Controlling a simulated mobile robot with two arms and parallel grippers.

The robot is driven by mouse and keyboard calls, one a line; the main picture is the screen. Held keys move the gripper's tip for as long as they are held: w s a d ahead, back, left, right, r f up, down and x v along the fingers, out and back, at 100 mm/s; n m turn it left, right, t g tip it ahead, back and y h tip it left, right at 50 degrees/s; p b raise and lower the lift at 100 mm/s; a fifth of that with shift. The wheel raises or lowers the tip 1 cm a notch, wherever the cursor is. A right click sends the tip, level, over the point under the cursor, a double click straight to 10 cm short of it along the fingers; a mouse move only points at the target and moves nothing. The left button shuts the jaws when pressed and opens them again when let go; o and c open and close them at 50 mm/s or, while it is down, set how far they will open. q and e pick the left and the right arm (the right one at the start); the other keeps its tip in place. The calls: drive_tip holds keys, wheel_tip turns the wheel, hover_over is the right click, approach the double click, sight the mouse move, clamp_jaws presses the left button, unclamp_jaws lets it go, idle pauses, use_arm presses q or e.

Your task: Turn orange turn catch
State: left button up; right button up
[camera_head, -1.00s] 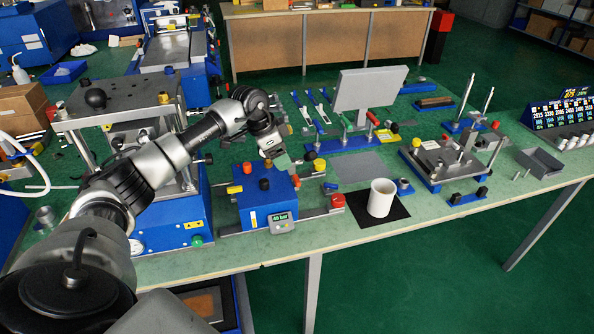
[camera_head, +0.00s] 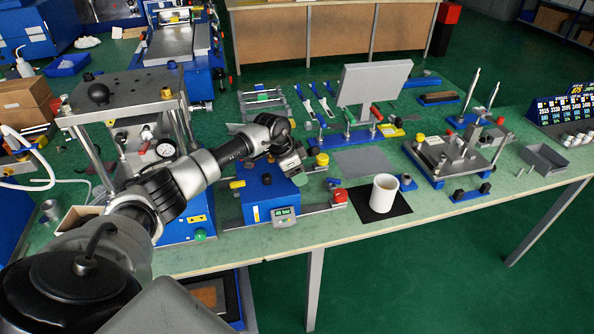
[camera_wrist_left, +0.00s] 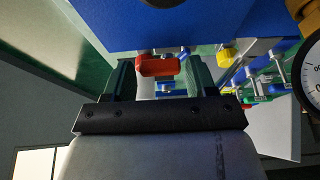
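The blue box (camera_head: 260,203) with a pressure display stands near the front edge of the bench. My left gripper (camera_head: 297,179) is over the box's right end, pointing down. In the left wrist view, a red-orange catch (camera_wrist_left: 157,66) shows at the edge of a blue surface, between my left gripper's two dark green fingers (camera_wrist_left: 161,78). The fingers are apart, with room on both sides of the catch; contact is not visible. In the head view the gripper hides this catch. My right gripper is in neither view.
A red knob (camera_head: 340,195) sits on the rail right of the box. A white cup (camera_head: 384,193) stands on a black mat. A yellow knob (camera_head: 321,160) is behind the gripper. A press with a gauge (camera_head: 165,148) stands left. Free bench lies along the front right.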

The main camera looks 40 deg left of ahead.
use_arm(q)
drive_tip(key=c, duration=0.6)
drive_tip(key=m+g+h, duration=0.1)
drive_tip(key=m, duration=0.2)
drive_tip(key=shift+a, duration=0.2)
drive_tip(key=shift+w+a+m+g+b, duration=0.15)
drive_tip(key=shift+m+g+b, duration=0.45)
drive_tip(key=shift+m, duration=1.5)
drive_tip(key=o, duration=0.9)
drive_tip(key=shift+r, duration=0.1)
